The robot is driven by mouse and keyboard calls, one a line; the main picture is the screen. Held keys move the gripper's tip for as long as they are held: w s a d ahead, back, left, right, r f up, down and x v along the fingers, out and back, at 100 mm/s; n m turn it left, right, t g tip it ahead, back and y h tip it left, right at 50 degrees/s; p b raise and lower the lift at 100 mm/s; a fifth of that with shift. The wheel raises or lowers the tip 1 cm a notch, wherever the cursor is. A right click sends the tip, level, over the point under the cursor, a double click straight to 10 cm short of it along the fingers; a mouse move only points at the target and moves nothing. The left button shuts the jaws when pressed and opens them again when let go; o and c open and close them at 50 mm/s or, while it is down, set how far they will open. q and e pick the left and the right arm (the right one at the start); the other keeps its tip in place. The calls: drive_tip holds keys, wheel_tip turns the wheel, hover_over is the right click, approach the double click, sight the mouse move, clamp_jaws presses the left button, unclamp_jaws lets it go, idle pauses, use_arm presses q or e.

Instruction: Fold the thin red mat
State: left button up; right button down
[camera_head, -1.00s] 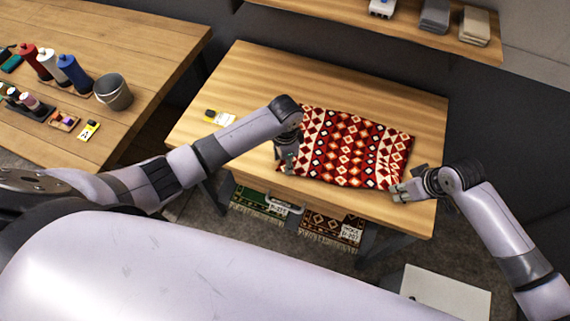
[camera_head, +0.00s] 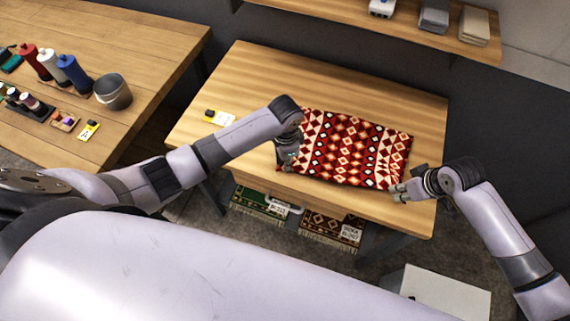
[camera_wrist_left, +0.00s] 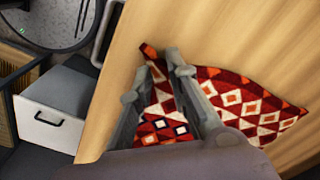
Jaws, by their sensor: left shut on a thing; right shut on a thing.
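The thin red mat (camera_head: 350,147), patterned in red, white, orange and black, lies on the wooden table (camera_head: 250,75). My left gripper (camera_head: 288,163) is shut on the mat's near left corner. In the left wrist view a small bit of the mat (camera_wrist_left: 240,102) stands up between the fingertips of the left gripper (camera_wrist_left: 158,58). My right gripper (camera_head: 397,191) is at the near right corner and is shut on the mat's edge there. The left forearm hides part of the mat's left edge.
A yellow-and-black item with a white card (camera_head: 220,118) lies left of the mat. A side table at left holds bottles (camera_head: 73,72) and a grey bucket (camera_head: 113,92). A shelf (camera_head: 400,22) runs above the back. The table behind the mat is clear.

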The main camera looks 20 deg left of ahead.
use_arm(q)
drive_tip(key=shift+s+a+f, duration=0.15)
drive_tip(key=shift+a+f, duration=0.05)
clamp_jaws()
use_arm(e)
drive_tip(key=shift+d, duration=0.1)
use_arm(q)
drive_tip(key=r, duration=0.4)
drive_tip(key=shift+w, duration=0.25)
use_arm(e)
drive_tip(key=shift+w, duration=0.15)
use_arm(q)
drive_tip(key=shift+s+r, duration=0.1)
drive_tip(key=shift+r, duration=0.5)
